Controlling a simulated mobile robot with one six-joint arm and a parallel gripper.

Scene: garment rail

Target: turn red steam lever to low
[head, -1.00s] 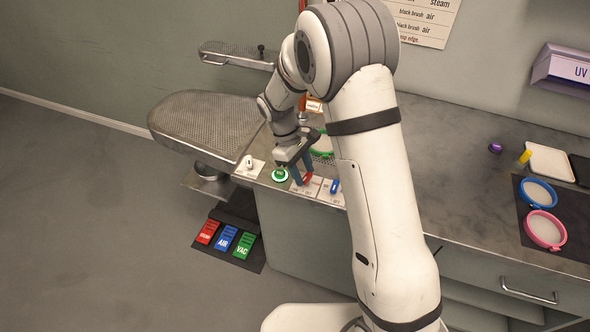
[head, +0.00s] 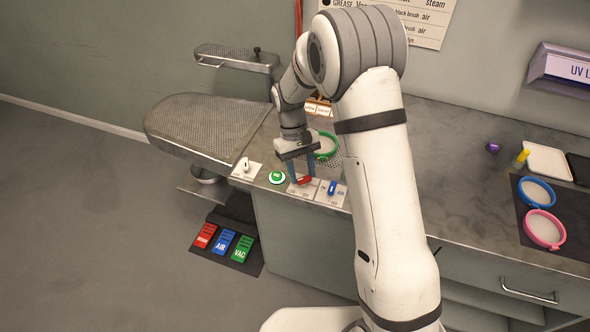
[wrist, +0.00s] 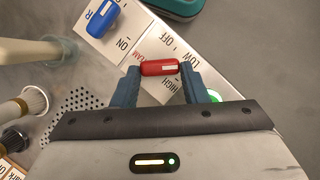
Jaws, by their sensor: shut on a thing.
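The red steam lever (head: 304,181) sits on a white label plate at the front edge of the counter. My gripper (head: 302,178) points down over it. In the wrist view the red lever (wrist: 160,68) lies crosswise between the two fingers of my gripper (wrist: 160,76), and they are shut on it. The words LOW, OFF and HIGH show on the plate (wrist: 160,48) around it. The lever lies nearly sideways in the head view. Which word it points to I cannot tell.
A blue lever (head: 332,187) stands close to the right of the red one. A green button (head: 277,178) and a white lever (head: 245,165) are to the left. A green-rimmed round screen (head: 327,145) lies behind. The padded board (head: 205,125) is farther left.

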